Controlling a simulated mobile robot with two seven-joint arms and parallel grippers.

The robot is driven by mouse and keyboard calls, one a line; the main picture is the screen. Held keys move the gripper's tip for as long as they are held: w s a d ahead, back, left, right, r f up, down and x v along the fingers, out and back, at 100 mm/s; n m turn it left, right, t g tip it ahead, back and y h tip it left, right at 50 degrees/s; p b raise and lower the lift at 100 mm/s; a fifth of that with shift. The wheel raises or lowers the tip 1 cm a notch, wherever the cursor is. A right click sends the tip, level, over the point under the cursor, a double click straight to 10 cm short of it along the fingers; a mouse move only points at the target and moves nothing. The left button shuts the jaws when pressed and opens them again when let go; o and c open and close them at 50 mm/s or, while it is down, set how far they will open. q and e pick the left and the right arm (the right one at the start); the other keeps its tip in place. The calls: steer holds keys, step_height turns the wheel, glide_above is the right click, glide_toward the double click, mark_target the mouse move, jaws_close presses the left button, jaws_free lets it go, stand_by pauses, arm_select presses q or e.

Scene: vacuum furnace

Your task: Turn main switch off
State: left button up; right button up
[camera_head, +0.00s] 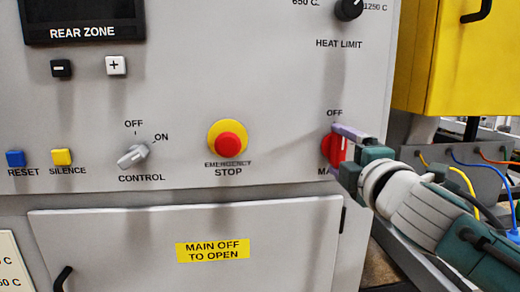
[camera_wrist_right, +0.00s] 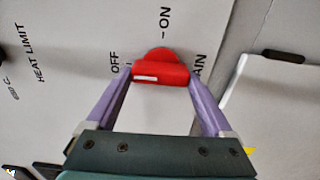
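The red main switch (camera_head: 333,148) is on the lower right of the grey panel, under an OFF label. It also shows in the right wrist view (camera_wrist_right: 160,70), with OFF to the left, ON above and a partly hidden MAIN label. The white mark on its handle lies towards the OFF side. My right gripper (camera_head: 346,152) is at the switch, its two purple fingers at opposite ends of the handle. In the wrist view the fingertips (camera_wrist_right: 161,76) appear to touch both handle ends, with no clear gap. My left gripper is not in view.
A control knob (camera_head: 132,156), an emergency stop button (camera_head: 228,144) and a heat limit knob (camera_head: 348,9) are on the same panel. A closed door (camera_head: 120,250) with a yellow "MAIN OFF TO OPEN" label (camera_head: 212,250) is below. A yellow box (camera_head: 450,60) and cables are at right.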

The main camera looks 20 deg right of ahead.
steer(key=shift+o, duration=1)
steer(key=v, duration=1)
steer(key=shift+s+d, duration=0.1)
steer(key=shift+d, duration=0.05)
